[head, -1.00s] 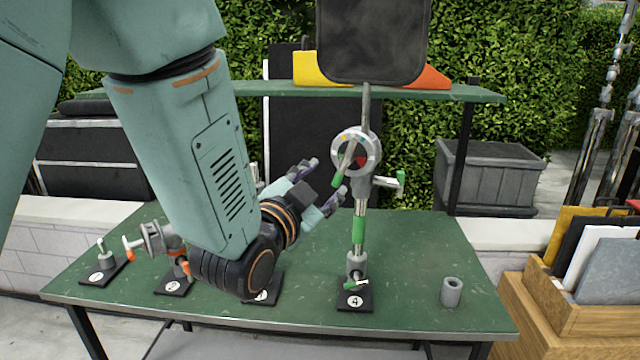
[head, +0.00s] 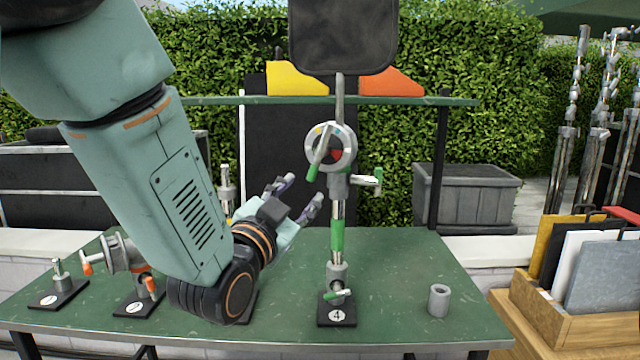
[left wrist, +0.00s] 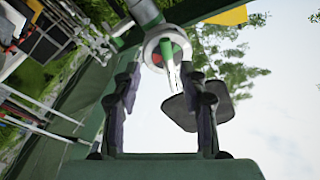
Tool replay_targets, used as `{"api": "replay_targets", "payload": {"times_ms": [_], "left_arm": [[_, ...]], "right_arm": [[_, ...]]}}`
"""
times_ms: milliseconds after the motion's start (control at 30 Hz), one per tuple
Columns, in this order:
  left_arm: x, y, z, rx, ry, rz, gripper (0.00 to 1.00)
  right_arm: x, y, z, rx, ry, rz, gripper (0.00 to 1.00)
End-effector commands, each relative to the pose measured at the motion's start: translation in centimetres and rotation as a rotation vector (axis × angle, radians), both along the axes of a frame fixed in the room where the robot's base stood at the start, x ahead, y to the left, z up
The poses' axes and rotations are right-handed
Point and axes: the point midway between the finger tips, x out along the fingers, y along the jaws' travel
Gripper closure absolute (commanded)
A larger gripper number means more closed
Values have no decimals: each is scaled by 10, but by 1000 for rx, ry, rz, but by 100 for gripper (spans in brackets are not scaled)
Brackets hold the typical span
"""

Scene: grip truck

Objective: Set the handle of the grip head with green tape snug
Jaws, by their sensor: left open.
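The round grip head (head: 330,147) with a red centre sits high on stand 4, whose post carries green tape (head: 337,235). Its grey handle with a green end (head: 318,160) slants down to the left. A second green-tipped handle (head: 370,180) sticks out right, below the head. My left gripper (head: 300,195) is open and empty, left of the post and just below the grip head. In the left wrist view, the grip head (left wrist: 157,42) and a pale handle (left wrist: 173,76) appear between and beyond the open fingers. My right gripper is out of view.
Stand 4's black base (head: 337,317) rests on the green table (head: 400,275). A grey tube (head: 438,300) stands right of it. Orange-handled heads (head: 125,255) are at left. A dark flag panel (head: 343,35) is above the head. A wooden crate (head: 560,335) stands right.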

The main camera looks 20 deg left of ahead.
Motion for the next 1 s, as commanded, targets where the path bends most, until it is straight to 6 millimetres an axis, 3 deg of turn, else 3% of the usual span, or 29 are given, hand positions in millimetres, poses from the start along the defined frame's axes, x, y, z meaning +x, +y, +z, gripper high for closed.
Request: {"api": "replay_targets", "payload": {"times_ms": [33,100,300,400,633,1000], "left_arm": [[3,1,-10,-26,-26,-6,57],[8,1,-10,-74,-61,-20,57],[19,1,5,-238,-166,-82,57],[21,-2,23,-327,-201,-127,57],[27,-4,29,-389,-204,-150,57],[75,-10,48,-387,-202,-149,57]], "right_arm": [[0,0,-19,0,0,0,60],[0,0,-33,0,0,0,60],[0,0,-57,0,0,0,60],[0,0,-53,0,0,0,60],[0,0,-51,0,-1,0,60],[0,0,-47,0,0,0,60]]}}
